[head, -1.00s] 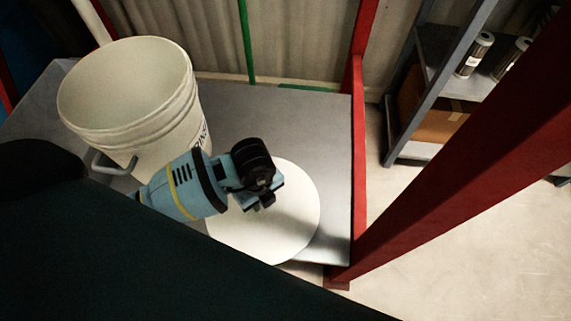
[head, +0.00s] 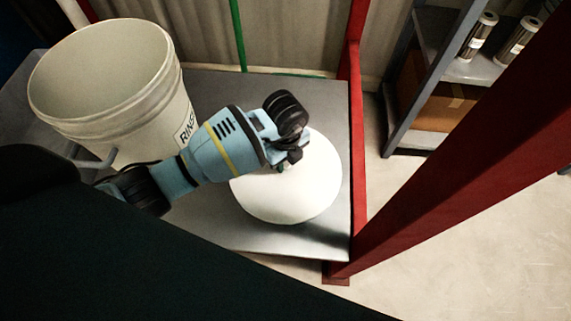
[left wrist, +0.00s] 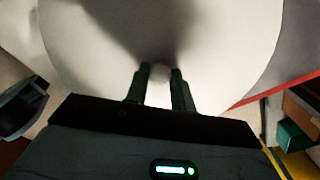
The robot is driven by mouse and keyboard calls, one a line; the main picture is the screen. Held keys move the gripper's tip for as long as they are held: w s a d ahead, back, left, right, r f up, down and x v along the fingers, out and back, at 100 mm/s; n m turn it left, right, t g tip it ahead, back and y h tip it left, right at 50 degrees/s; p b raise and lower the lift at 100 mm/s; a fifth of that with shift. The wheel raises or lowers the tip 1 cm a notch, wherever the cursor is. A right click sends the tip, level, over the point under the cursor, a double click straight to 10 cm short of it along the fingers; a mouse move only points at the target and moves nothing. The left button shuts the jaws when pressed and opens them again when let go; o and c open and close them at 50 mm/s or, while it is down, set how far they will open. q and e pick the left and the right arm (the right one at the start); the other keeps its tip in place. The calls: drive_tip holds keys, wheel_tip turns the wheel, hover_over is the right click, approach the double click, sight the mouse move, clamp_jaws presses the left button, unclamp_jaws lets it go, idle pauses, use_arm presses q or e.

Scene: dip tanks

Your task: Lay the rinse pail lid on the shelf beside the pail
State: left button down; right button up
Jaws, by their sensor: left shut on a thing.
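The white rinse pail (head: 150,119) stands open on the left part of the grey metal shelf (head: 222,95), with part of its label showing. The round white lid (head: 312,187) is to the right of the pail, over the right part of the shelf. My left gripper (head: 287,160) is above the lid, shut on its small knob. In the left wrist view the two fingers (left wrist: 157,72) sit either side of the pale knob, with the lid (left wrist: 225,40) spread beyond. A shadow falls at the lid's lower right; I cannot tell whether the lid touches the shelf. My right gripper is out of view.
A red post (head: 357,140) rises at the shelf's right edge, and a thick red beam (head: 450,160) slants across the right. A green pole (head: 239,35) stands behind. A rack (head: 395,135) with metal canisters and a cardboard box is at the back right.

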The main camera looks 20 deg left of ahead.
sight(285, 164)
use_arm(q)
drive_tip(key=shift+f+b, duration=0.35)
drive_tip(key=shift+f, duration=0.8)
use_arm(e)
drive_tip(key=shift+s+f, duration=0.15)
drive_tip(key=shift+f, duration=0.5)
use_arm(q)
drive_tip(key=shift+f, duration=0.1)
drive_tip(key=c, duration=1.3)
unclamp_jaws()
drive_tip(key=shift+c, duration=0.2)
drive_tip(key=shift+o, duration=0.8)
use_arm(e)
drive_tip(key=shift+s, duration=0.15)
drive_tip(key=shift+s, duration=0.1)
use_arm(q)
wheel_tip(285, 164, up, 12)
drive_tip(key=p, duration=0.4)
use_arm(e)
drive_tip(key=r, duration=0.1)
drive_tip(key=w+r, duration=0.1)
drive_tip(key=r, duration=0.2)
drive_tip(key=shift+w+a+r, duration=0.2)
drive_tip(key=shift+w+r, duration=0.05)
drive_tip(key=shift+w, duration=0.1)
